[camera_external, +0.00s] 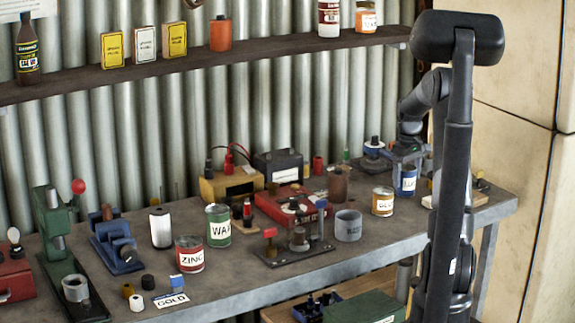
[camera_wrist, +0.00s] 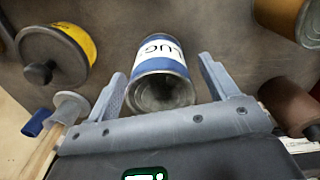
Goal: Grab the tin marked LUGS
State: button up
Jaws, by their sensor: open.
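The LUGS tin (camera_external: 406,182) is a small can with a blue and white label, standing at the right part of the workbench. In the wrist view the tin (camera_wrist: 161,72) shows the letters "LUG" on its white band; the rest of the word is out of sight. My gripper (camera_external: 408,160) is over the tin from above. In the wrist view my gripper (camera_wrist: 161,78) is open, with one finger on each side of the tin and a visible gap at both sides.
An orange-labelled tin (camera_external: 382,201) stands to the left of the LUGS tin. Further left are a grey cup (camera_external: 348,225), a green WAX tin (camera_external: 218,224) and a red ZINC tin (camera_external: 189,254). A shelf (camera_external: 150,72) runs above the bench along the corrugated wall.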

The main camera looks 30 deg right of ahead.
jog(key=shift+f, duration=0.1)
jog(key=c, duration=1.2)
